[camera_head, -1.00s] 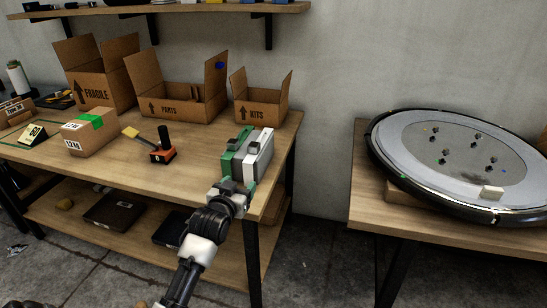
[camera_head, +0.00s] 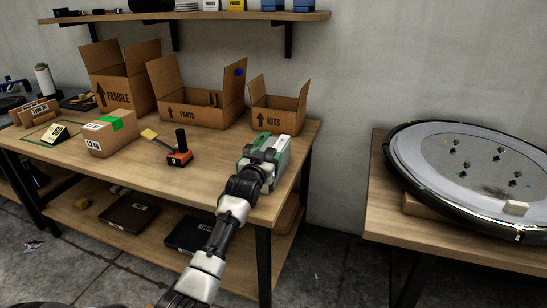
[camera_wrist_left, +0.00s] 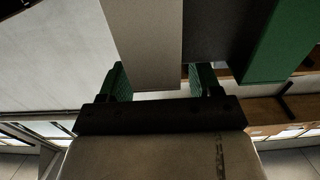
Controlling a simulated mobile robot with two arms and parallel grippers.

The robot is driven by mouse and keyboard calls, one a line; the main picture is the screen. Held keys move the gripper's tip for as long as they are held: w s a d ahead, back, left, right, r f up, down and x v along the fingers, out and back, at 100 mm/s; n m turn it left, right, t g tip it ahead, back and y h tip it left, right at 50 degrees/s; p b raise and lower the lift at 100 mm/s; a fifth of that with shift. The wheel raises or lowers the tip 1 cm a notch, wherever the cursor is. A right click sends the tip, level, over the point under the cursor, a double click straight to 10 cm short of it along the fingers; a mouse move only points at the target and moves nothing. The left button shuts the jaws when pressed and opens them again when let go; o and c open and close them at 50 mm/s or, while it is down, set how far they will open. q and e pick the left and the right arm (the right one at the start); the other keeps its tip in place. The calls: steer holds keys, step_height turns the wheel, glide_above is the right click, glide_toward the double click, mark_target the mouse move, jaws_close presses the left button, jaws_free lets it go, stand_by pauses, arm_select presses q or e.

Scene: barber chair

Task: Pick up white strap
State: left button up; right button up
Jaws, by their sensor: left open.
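A white block-like item (camera_head: 281,158) with a grey top piece stands at the right front corner of the workbench, beside a similar green item (camera_head: 244,163). I see no separate loose strap; this white item is the likeliest match. My left gripper (camera_head: 256,170) is at the near side of the pair and partly hides them. In the left wrist view the open left gripper (camera_wrist_left: 160,82) has green finger pads, with a pale block (camera_wrist_left: 148,45) reaching down between them. I cannot tell whether they touch it. A dark face and green panel (camera_wrist_left: 272,45) are beside it. My right gripper is out of view.
The workbench (camera_head: 215,168) holds an orange-and-black tool (camera_head: 179,155), a taped carton (camera_head: 108,134) and open boxes, including the KITS box (camera_head: 277,118), behind. A round disc (camera_head: 470,165) lies on a separate table at right, across a gap.

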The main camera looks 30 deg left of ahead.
arm_select(q)
steer(key=shift+w, duration=0.2)
steer(key=c, duration=1)
steer(key=shift+r, duration=0.1)
